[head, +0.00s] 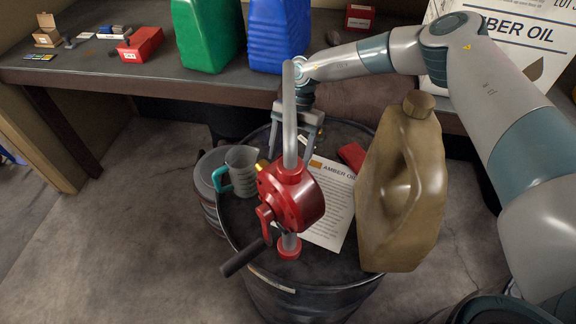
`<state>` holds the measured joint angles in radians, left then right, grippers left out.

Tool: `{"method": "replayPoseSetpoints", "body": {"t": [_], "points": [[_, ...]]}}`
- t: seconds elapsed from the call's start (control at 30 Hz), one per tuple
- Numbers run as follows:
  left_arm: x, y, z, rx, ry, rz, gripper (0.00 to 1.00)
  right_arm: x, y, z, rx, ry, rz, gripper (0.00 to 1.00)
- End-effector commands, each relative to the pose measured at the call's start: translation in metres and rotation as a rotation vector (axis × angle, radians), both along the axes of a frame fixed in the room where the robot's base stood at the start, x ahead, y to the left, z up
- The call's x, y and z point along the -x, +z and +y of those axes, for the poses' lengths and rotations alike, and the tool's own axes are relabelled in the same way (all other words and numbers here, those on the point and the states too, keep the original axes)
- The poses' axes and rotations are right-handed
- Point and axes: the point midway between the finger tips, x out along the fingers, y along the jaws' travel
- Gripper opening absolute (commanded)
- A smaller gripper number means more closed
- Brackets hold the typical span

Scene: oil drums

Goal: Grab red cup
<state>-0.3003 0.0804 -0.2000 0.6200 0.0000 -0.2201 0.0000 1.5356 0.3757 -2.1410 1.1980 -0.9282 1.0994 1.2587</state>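No clearly recognisable red cup shows. A small red object (351,156) lies on the black drum (322,268), partly hidden behind the tan jug (403,185); I cannot tell whether it is a cup. A red hand pump (292,197) with a grey pipe stands on the drum in front. My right gripper (294,150) points down over the back of the drum, behind the pump's pipe and left of the small red object. Its fingers are apart with nothing seen between them; the pipe and pump hide part of them. My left gripper is not in view.
A grey measuring jug (238,172) with a teal handle stands left of the pump. An "Amber Oil" sheet (328,203) lies on the drum. The workbench (150,75) behind holds green (208,35) and blue (279,35) canisters and red boxes (140,43).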

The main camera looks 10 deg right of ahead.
Motion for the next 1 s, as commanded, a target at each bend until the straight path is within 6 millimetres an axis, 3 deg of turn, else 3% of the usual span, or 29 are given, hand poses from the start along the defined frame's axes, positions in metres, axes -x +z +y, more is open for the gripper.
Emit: {"method": "replayPoseSetpoints", "body": {"t": [0.1, 0.3, 0.77, 0.8, 1.0], "points": [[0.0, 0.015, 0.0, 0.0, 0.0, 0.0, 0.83, 0.006, -0.009, 0.001, 0.001, 0.002, 0.003, 0.7], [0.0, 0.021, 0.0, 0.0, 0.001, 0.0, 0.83, 0.01, -0.027, 0.005, -0.001, 0.0, 0.001, 0.7], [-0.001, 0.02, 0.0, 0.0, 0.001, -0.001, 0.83, 0.011, -0.029, 0.005, 0.0, 0.0, 0.0, 0.7], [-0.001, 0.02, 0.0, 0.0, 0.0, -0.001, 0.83, 0.011, -0.029, 0.005, 0.0, 0.0, 0.0, 0.67], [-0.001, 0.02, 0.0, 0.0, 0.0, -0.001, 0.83, 0.011, -0.029, 0.005, 0.0, 0.0, 0.0, 0.25]]}}
